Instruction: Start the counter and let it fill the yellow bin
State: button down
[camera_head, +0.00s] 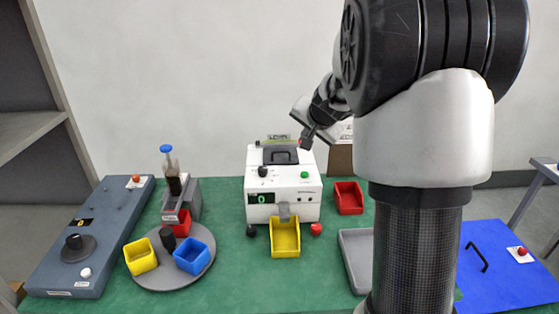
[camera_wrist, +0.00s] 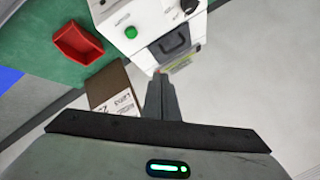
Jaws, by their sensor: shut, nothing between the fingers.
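The counter (camera_head: 255,206) is a white machine on the green table. Its small display (camera_head: 262,198) reads a green 0. A green button (camera_head: 305,174) and a black knob (camera_head: 262,171) sit on its top, and the green button (camera_wrist: 130,32) also shows in the wrist view. A yellow bin (camera_head: 285,243) stands in front of it below the grey spout (camera_head: 284,211); its visible inside looks empty. My gripper (camera_head: 304,141) is shut and empty, above the counter's back right; its fingers (camera_wrist: 158,76) point toward the dark-handled lid (camera_wrist: 172,45) in the wrist view.
A red bin (camera_head: 349,197) stands right of the counter. A round grey tray (camera_head: 165,283) holds a second yellow bin (camera_head: 141,260), a blue bin (camera_head: 192,258) and a black cylinder. My arm hides part of the right side.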

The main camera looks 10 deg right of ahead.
aim_at(305, 175)
jog(key=shift+w+d+f+m, duration=0.3)
jog(key=shift+w+d+f, duration=0.3)
jog(key=shift+w, duration=0.1)
notch_tip(305, 175, down, 9)
jog(key=b, duration=0.8)
jog(key=shift+r, duration=0.1)
jog(key=shift+a, duration=0.1)
dwell(1.4)
jog(key=shift+f+b, duration=0.45)
jog(key=shift+f+b, duration=0.45)
jog(key=shift+b, duration=0.05)
dwell(0.5)
dwell(0.4)
jog(key=shift+r+p, duration=0.7)
jog(key=shift+r, duration=0.15)
